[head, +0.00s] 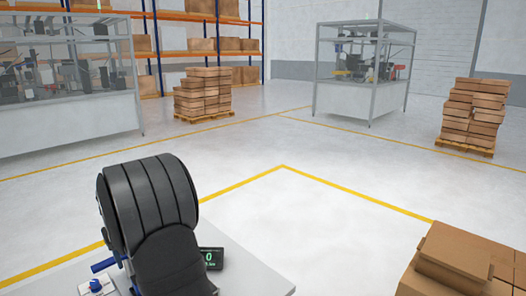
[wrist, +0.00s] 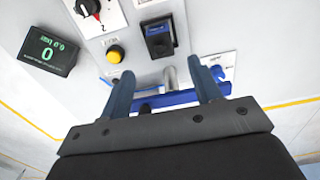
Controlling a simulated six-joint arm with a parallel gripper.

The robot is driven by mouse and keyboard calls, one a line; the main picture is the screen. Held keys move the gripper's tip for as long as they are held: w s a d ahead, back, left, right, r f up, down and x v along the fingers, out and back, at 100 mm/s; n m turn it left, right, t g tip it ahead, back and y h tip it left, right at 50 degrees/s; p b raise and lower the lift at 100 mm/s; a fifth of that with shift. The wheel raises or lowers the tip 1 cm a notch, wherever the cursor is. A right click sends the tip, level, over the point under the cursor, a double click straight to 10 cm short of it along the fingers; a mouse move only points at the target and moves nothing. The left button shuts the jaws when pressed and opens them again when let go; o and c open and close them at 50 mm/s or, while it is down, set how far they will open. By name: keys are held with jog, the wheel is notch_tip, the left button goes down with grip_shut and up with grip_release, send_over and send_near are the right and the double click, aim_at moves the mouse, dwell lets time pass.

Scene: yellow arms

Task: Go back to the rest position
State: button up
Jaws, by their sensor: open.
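In the wrist view my gripper (wrist: 162,70) is open, with its two dark blue fingers apart over a light panel (wrist: 75,85). A silver post (wrist: 170,78) and a blue bar (wrist: 180,98) show between and behind the fingers; I cannot tell whether either touches them. In the head view my black arm fills the lower left and hides the gripper.
The panel carries a black-and-red knob (wrist: 90,8), a yellow button (wrist: 115,54), a blue-and-black switch (wrist: 158,38) and a green-lit display (wrist: 47,53). Cardboard boxes (head: 462,255) stand at the lower right. Floor (head: 300,220) between is clear.

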notch_tip(320, 180, down, 11)
jog(key=shift+r, duration=0.1)
notch_tip(320, 180, up, 5)
jog(key=shift+f, duration=0.1)
jog(key=w+d+r, duration=0.1)
jog(key=d+r, duration=0.6)
jog(key=d, duration=0.5)
jog(key=w+d+f+m, duration=0.3)
jog(key=w+d+m, duration=0.15)
jog(key=d, duration=0.45)
jog(key=w+d+f+m, duration=0.25)
jog(key=d+m, duration=0.25)
jog(key=d, duration=0.4)
jog(key=s+d+r+n, duration=0.2)
jog(key=s, duration=0.6)
jog(key=shift+s+d+r, duration=0.25)
jog(key=shift+d+r, duration=0.1)
jog(key=shift+r, duration=0.05)
